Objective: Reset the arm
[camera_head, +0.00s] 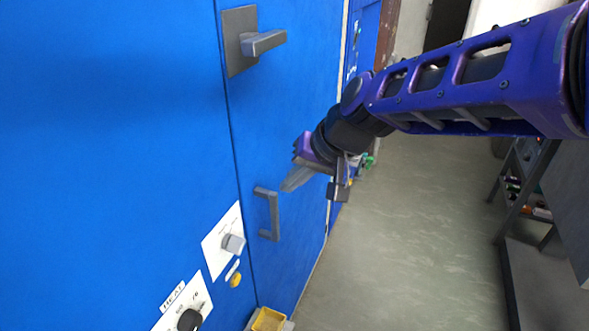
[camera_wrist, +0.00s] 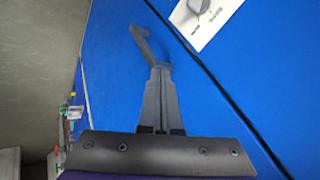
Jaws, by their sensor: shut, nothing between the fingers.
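My purple arm reaches in from the right in the head view. My gripper (camera_head: 290,183) is shut and empty, its fingertips in front of the blue door, close to the top of the grey bar handle (camera_head: 272,214). In the wrist view my gripper (camera_wrist: 160,72) points at the same bar handle (camera_wrist: 142,43), which shows just beyond the fingertips. I cannot tell whether the fingertips touch the handle.
A grey lever handle (camera_head: 262,43) is higher on the blue cabinet (camera_head: 120,120). White panels with a grey knob (camera_head: 234,243) and a black dial (camera_head: 190,320) are at lower left. A yellow tray (camera_head: 268,320) sits low. A shelf (camera_head: 525,180) stands right; the floor (camera_head: 420,230) between is clear.

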